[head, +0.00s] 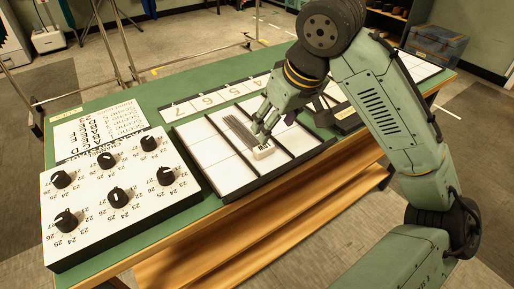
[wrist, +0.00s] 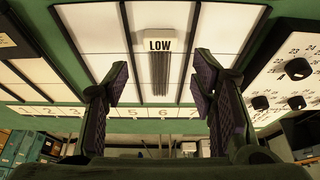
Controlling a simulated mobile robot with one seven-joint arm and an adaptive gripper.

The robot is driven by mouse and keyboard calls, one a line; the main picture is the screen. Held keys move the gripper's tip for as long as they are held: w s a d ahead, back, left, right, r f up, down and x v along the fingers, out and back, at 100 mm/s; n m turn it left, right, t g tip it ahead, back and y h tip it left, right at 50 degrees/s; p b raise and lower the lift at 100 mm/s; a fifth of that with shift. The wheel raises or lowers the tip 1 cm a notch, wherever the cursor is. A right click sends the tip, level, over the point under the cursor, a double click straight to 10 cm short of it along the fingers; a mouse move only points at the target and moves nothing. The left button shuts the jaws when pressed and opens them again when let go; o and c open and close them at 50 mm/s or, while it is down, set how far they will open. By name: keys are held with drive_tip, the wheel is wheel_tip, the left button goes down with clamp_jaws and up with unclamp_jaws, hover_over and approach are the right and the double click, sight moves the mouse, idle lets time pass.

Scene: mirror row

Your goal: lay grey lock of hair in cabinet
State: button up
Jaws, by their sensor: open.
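The grey lock of hair (head: 238,130) lies in a white-floored compartment of a shallow divided tray (head: 205,157) on the green table. Its strands (wrist: 159,75) run from a small white block marked LOW (wrist: 159,43); the block also shows in the head view (head: 264,151). My gripper (head: 262,127) is over that compartment, close to the block. In the wrist view my gripper (wrist: 160,85) is open, with one finger on each side of the hair and a gap on both sides. Blue-green lockers (wrist: 30,146) stand in the background; I cannot tell whether they are the cabinet.
A white panel with several black knobs (head: 117,197) stands left of the tray. A numbered strip (head: 207,102) runs behind the tray, and a printed sheet (head: 100,127) lies at the left. A blue box (head: 436,44) is beyond the table at the right. Thin dark dividers split the tray.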

drive_tip(key=x, duration=0.9)
drive_tip(key=shift+w+a+f, duration=0.2)
drive_tip(key=shift+w+f, duration=0.05)
drive_tip(key=shift+f, duration=0.05)
drive_tip(key=shift+c, duration=0.6)
drive_tip(key=c, duration=0.9)
drive_tip(key=shift+r, duration=0.1)
drive_tip(key=shift+r, duration=0.1)
